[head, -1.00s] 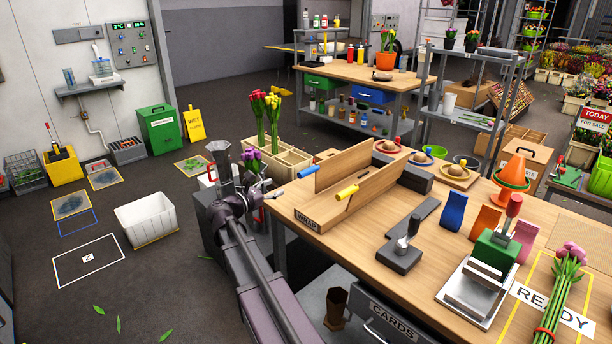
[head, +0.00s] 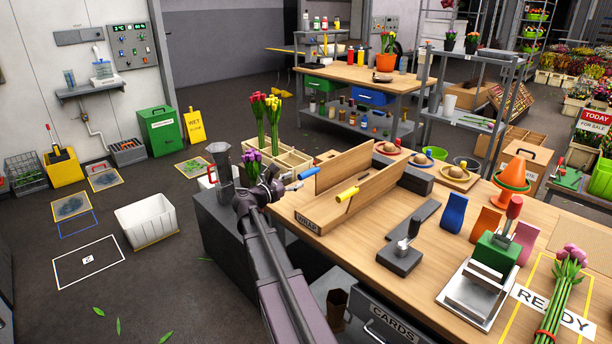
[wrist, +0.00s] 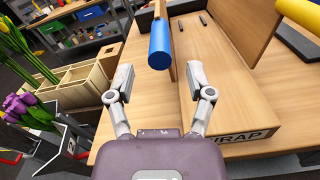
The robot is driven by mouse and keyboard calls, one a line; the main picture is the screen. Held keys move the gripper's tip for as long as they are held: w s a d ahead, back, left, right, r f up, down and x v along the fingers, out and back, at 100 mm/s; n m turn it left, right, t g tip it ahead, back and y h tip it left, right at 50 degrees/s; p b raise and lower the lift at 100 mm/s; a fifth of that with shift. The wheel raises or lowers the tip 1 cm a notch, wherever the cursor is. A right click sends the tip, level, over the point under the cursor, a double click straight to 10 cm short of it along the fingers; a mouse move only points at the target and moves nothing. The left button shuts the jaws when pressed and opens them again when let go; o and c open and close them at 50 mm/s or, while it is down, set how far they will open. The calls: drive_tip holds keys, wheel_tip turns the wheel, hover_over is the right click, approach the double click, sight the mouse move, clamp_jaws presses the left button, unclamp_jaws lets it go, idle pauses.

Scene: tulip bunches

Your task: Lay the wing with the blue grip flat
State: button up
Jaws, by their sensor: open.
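The wing with the blue grip (head: 343,166) stands upright along the back side of the wooden WRAP board (head: 308,224). Its blue grip (head: 308,173) sticks out from the wing's left end. My gripper (head: 282,183) is open and empty, just left of the blue grip. In the wrist view the blue grip (wrist: 160,45) lies just beyond and roughly between my two fingertips (wrist: 159,76); I see no contact. The other wing, with the yellow grip (head: 347,193), also stands up, at the front of the board.
A wooden crate (head: 289,160) with tulips stands behind my gripper, and purple tulips (wrist: 30,110) are close on its left. A grey lever tool (head: 400,257) stands right of the board.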

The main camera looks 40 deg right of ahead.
sight(316, 170)
drive_tip(key=shift+w+d, duration=0.15)
drive_tip(key=shift+d, duration=1.3)
drive_tip(key=shift+w+d, duration=0.1)
drive_tip(key=shift+d, duration=1.3)
clamp_jaws()
